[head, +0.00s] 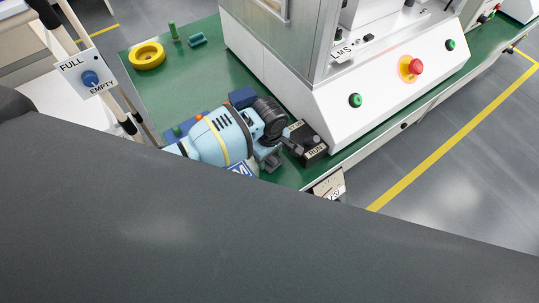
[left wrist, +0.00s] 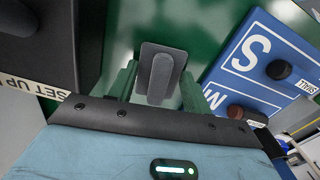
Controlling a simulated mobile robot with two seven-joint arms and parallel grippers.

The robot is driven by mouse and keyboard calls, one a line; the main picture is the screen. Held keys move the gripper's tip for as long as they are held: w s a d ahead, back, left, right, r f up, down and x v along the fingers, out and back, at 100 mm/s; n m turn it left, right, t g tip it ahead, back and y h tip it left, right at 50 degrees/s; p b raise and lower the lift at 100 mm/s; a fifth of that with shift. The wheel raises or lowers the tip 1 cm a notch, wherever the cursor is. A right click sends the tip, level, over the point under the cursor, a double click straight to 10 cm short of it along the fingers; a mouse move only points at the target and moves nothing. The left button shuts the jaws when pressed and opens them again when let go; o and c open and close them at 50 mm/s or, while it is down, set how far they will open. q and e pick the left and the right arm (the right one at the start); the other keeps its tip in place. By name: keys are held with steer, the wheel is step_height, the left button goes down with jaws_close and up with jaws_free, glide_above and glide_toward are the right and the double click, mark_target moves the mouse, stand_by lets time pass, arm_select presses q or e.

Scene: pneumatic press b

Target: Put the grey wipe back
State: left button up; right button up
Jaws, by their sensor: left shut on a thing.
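In the left wrist view, a dark grey, flat piece with a rounded raised strip, which I take for the grey wipe (left wrist: 160,75), sits between the fingers of my left gripper (left wrist: 158,92). The gripper is shut on it, over the green bench top. In the head view, my left gripper (head: 269,160) is beside a black switch box at the bench's front edge. There the wrist mostly hides the gripper, and I cannot make out the wipe. My right gripper is not in view.
The black box (head: 306,146) is close on one side, and a blue lettered board (left wrist: 262,65) with dark knobs is close on the other. The white press (head: 385,95) stands behind.

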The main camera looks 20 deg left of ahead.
arm_select(q)
steer(key=shift+f, duration=0.1)
steer(key=o, duration=1.1)
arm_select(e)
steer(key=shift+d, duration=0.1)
arm_select(q)
steer(key=shift+f+b, duration=0.25)
steer(key=shift+b, duration=0.05)
steer(key=shift+r, duration=0.2)
steer(key=r, duration=0.4)
steer(key=r+p, duration=0.1)
steer(key=r, duration=0.2)
steer(key=shift+w+d, duration=0.15)
steer(key=shift+w, duration=0.1)
steer(key=shift+r, duration=0.4)
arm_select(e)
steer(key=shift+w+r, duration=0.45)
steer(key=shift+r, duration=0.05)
